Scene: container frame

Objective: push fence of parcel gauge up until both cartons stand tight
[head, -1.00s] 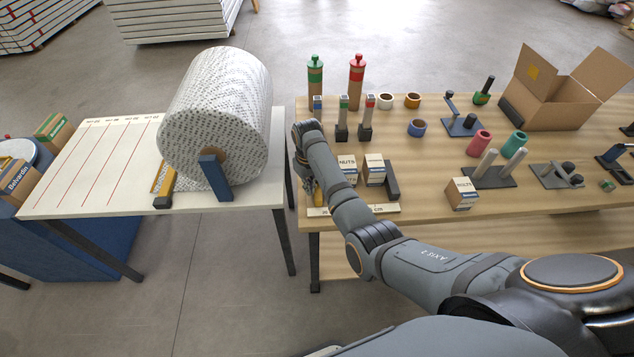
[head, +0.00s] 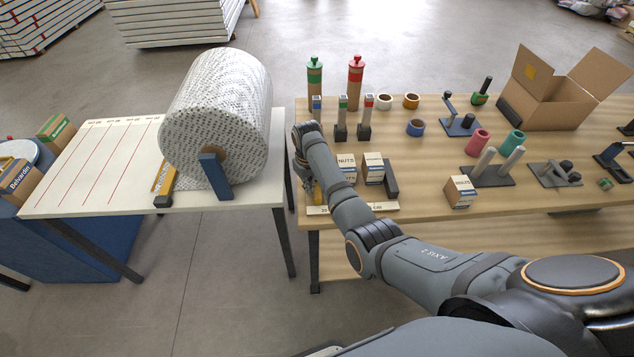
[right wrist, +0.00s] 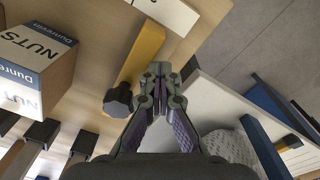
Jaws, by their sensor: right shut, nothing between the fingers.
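Two white-and-brown NUTS cartons, left (head: 347,165) and right (head: 373,170), stand side by side with a narrow gap between them. The right one stands close to a dark end stop (head: 391,181). The gauge's pale scale strip (head: 378,207) lies along the table's front edge. The yellow fence (head: 318,193) is mostly hidden by my right arm. In the right wrist view the fence (right wrist: 143,52) has a black knob (right wrist: 118,100) beside it, and wood shows between fence and carton (right wrist: 35,62). My right gripper (right wrist: 159,72) is shut and empty beside the fence; contact is unclear.
A BOLTS carton (head: 461,192), posts on a dark base (head: 488,176) and an open cardboard box (head: 560,90) stand further right. A white table (head: 90,185) with a large roll (head: 217,115) is left, across a gap.

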